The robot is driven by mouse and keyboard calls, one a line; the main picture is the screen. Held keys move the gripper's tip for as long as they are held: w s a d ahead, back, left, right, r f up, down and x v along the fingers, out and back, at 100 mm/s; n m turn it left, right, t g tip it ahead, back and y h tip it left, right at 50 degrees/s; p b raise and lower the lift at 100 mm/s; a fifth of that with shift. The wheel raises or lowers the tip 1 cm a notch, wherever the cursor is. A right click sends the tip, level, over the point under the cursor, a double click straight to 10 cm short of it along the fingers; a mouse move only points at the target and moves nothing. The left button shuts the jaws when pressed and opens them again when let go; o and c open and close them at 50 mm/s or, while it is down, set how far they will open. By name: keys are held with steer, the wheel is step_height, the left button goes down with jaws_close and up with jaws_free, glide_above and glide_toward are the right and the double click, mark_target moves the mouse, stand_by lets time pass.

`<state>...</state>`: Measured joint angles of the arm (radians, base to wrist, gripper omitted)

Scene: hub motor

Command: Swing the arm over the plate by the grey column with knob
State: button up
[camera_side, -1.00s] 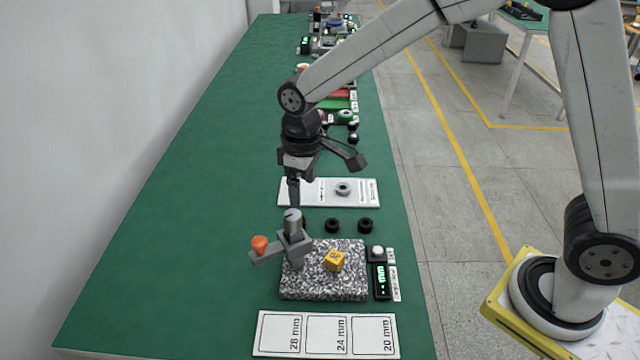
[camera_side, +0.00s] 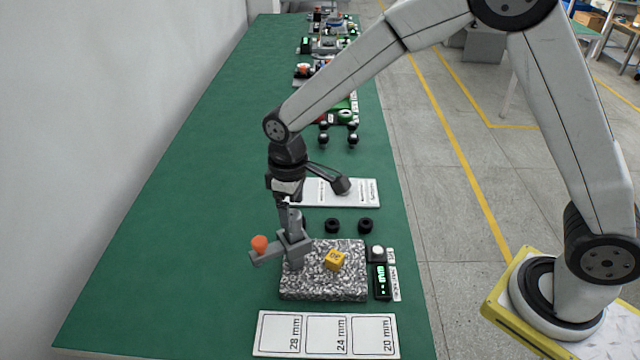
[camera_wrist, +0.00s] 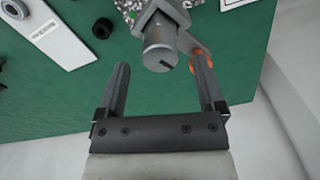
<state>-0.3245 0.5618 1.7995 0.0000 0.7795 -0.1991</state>
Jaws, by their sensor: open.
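The grey column (camera_side: 295,222) stands at the back left edge of the speckled granite plate (camera_side: 340,285). Its grey arm (camera_side: 268,256) points left, off the plate, with an orange knob (camera_side: 259,243) near its end. A yellow block (camera_side: 335,260) sits on the plate. My gripper (camera_side: 284,205) is above and just behind the column in the side view. In the wrist view my gripper (camera_wrist: 162,75) is open and empty. There the column top (camera_wrist: 160,50) shows between and beyond the fingers, and the orange knob (camera_wrist: 200,56) is partly hidden behind the right finger.
A card (camera_side: 325,335) marked 28, 24 and 20 mm lies in front of the plate. A small display (camera_side: 381,280) stands to its right. Black rings (camera_side: 332,226) and a white board (camera_side: 365,197) lie behind. The green table left of the arm is clear.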

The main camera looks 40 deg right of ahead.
mark_target(294, 241)
steer(key=shift+f, duration=1.5)
jaws_close()
